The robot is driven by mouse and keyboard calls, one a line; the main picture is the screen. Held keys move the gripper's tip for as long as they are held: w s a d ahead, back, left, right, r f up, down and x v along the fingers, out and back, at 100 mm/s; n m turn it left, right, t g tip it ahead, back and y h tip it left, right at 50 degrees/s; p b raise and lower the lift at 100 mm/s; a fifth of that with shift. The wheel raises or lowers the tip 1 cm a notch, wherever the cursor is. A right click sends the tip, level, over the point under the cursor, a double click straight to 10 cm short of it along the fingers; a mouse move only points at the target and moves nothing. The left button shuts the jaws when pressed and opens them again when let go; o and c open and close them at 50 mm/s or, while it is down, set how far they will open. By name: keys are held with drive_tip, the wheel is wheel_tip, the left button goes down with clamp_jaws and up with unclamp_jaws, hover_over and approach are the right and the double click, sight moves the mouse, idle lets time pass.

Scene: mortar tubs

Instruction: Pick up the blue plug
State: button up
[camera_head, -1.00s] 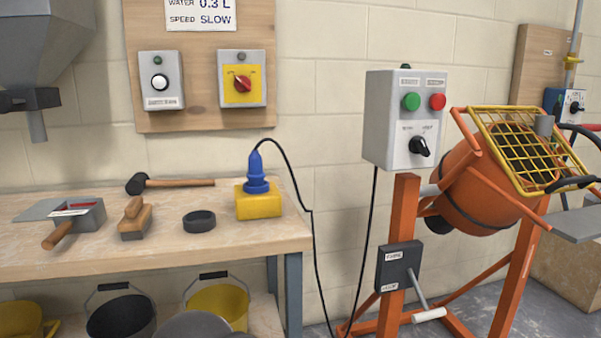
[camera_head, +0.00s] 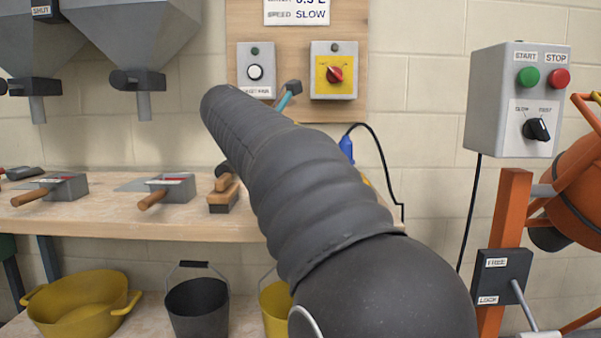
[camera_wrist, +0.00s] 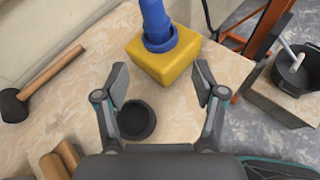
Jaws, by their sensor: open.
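The blue plug (camera_wrist: 157,24) stands upright in a yellow block (camera_wrist: 165,60) on the workbench in the wrist view. In the head view only a bit of the plug (camera_head: 347,147) shows past my dark arm, with its black cable rising behind it; the block is mostly hidden there. My gripper (camera_wrist: 162,82) is open and empty in the wrist view, its two fingers apart, with the block and plug ahead of and between them. No contact with the plug shows. In the head view the gripper itself is largely hidden.
A black ring-shaped dish (camera_wrist: 136,119) lies on the bench near the left finger. A mallet (camera_wrist: 45,83) lies to the left. Trowel boxes (camera_head: 170,189) and a wooden float (camera_head: 223,195) stand on the bench. An orange mixer (camera_head: 575,205) stands at the right.

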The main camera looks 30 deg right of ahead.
sight(346, 152)
drive_tip(key=shift+n+g+h, duration=0.4)
drive_tip(key=shift+n+h, duration=0.2)
drive_tip(key=w+d, duration=0.1)
drive_tip(key=d, duration=0.2)
drive_tip(key=w+d+b, duration=0.1)
drive_tip(key=d, duration=0.2)
drive_tip(key=w+d, duration=0.1)
drive_tip(key=d, duration=0.2)
drive_tip(key=shift+w+d+f+b, duration=0.15)
drive_tip(key=shift+d+f+b, duration=0.05)
drive_tip(key=shift+f+b, duration=0.15)
drive_tip(key=shift+f+b+x, duration=0.15)
drive_tip(key=shift+b+x, duration=0.15)
drive_tip(key=shift+x, duration=1)
drive_tip(key=shift+f+b+x, duration=0.15)
drive_tip(key=shift+b+x, duration=0.15)
drive_tip(key=shift+x, duration=1.05)
drive_tip(key=shift+w+a, duration=0.15)
drive_tip(key=shift+w, duration=0.05)
clamp_jaws()
